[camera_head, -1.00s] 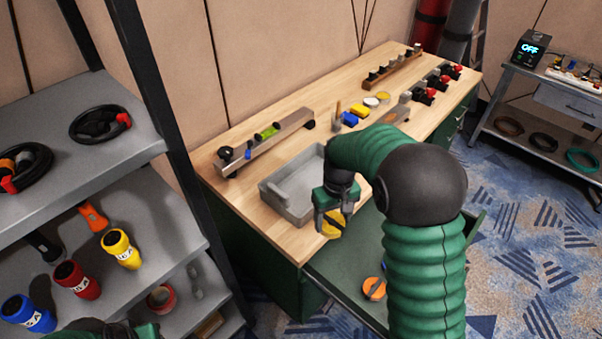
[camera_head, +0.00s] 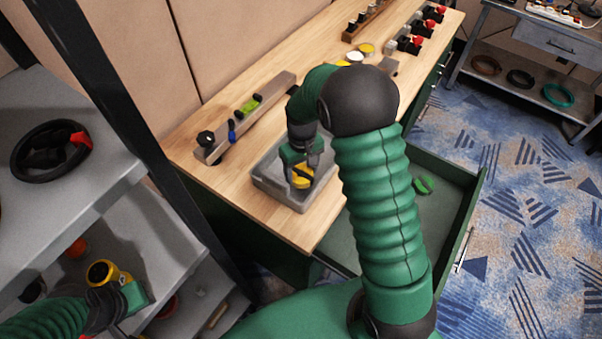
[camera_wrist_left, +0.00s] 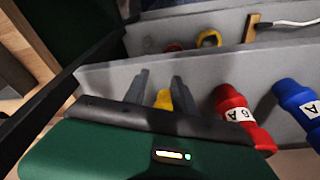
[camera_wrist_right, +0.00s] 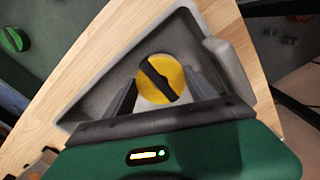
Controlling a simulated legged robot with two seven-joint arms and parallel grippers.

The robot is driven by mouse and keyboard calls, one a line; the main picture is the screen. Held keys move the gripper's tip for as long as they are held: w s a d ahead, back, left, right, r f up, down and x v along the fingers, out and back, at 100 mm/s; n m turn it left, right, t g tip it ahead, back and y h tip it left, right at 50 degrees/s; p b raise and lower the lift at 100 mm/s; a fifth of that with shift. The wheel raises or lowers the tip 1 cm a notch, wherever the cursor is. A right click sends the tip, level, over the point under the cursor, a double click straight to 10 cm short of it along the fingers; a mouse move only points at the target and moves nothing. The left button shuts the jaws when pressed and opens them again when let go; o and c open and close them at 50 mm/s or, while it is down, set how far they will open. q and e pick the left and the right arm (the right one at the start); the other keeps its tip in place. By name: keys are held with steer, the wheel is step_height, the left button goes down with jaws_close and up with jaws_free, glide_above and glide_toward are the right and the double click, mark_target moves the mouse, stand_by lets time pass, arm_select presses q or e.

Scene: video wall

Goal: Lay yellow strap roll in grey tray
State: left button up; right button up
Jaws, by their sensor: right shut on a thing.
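The yellow strap roll (camera_head: 301,180) is between the fingers of my right gripper (camera_head: 300,172), inside the outline of the grey tray (camera_head: 262,182) on the wooden workbench. In the right wrist view the roll (camera_wrist_right: 174,72) is a yellow disc with a dark band across it. My right gripper (camera_wrist_right: 155,95) is shut on it, with the tray (camera_wrist_right: 228,68) around and below. I cannot tell whether the roll touches the tray floor. My left gripper (camera_head: 132,292) is by the grey shelf; in its wrist view its fingers (camera_wrist_left: 160,88) stand apart.
An open green drawer (camera_head: 375,240) juts out below the bench, with a green roll (camera_head: 424,185) in it. A grey shelf (camera_head: 80,225) with a black post stands left. Red (camera_wrist_left: 240,112) and blue flashlights show there.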

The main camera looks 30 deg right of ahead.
mark_target(302, 172)
steer(key=f, duration=0.3)
steer(key=shift+w+d+f, duration=0.1)
steer(key=shift+w+f, duration=0.2)
steer(key=shift+d+f, duration=0.1)
steer(key=shift+c, duration=0.8)
steer(key=shift+s, duration=0.2)
steer(key=o, duration=1.8)
steer(key=shift+w, duration=0.1)
